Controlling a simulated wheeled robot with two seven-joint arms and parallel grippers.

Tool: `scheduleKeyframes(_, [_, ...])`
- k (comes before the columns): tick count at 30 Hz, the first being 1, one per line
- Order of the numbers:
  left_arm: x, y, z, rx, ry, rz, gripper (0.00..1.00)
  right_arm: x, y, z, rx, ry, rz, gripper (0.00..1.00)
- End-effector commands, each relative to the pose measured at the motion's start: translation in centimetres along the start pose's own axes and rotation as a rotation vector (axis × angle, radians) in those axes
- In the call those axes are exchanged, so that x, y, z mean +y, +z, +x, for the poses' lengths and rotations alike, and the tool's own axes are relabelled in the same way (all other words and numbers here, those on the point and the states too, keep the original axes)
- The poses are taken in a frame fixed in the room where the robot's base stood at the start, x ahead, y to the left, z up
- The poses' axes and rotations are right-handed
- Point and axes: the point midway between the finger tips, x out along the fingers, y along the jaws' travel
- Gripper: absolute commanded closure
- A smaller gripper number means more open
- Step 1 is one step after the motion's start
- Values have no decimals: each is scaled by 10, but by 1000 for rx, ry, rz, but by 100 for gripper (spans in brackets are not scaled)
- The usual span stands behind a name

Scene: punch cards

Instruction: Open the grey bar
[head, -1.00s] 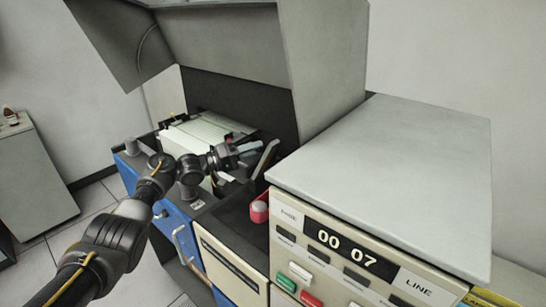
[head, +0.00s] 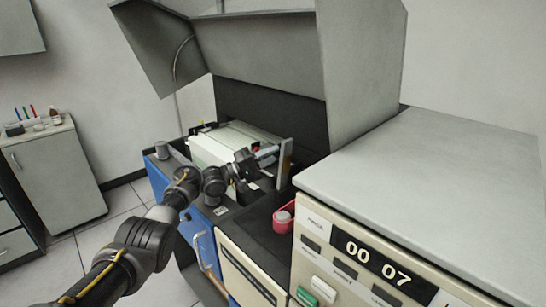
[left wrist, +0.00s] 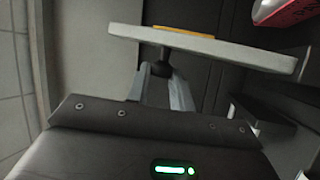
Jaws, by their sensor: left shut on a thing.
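The grey bar (head: 285,162) is a flat light-grey plate standing nearly upright on the machine, just right of the cream cover. It also shows in the left wrist view (left wrist: 205,45) as a long plate with a dark stem beneath it and an orange piece on its far side. My left gripper (head: 265,156) reaches in from the left to the bar's near side. In the left wrist view its fingers (left wrist: 163,85) are closed at the dark stem under the bar. The exact contact is partly hidden. My right gripper is not in view.
A raised grey hood (head: 365,75) stands behind and above. A cream cover (head: 215,148) lies left of the bar. A control cabinet (head: 430,160) with a "00 07" counter fills the right.

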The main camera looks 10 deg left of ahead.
Motion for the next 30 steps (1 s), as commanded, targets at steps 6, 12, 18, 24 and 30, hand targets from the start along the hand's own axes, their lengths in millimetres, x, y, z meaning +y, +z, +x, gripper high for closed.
scheduleKeyframes(6, [-2,0,-1,0,-4,-1,70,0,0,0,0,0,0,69])
scheduleKeyframes(12, [-1,1,0,-2,-2,-1,56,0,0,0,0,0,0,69])
scheduleKeyframes(18, [-1,1,-2,-2,-1,-1,56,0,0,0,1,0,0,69])
scheduleKeyframes(24, [-3,0,-31,1,-3,-1,56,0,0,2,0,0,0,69])
scheduleKeyframes(30, [-3,0,-63,2,-2,0,56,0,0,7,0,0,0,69])
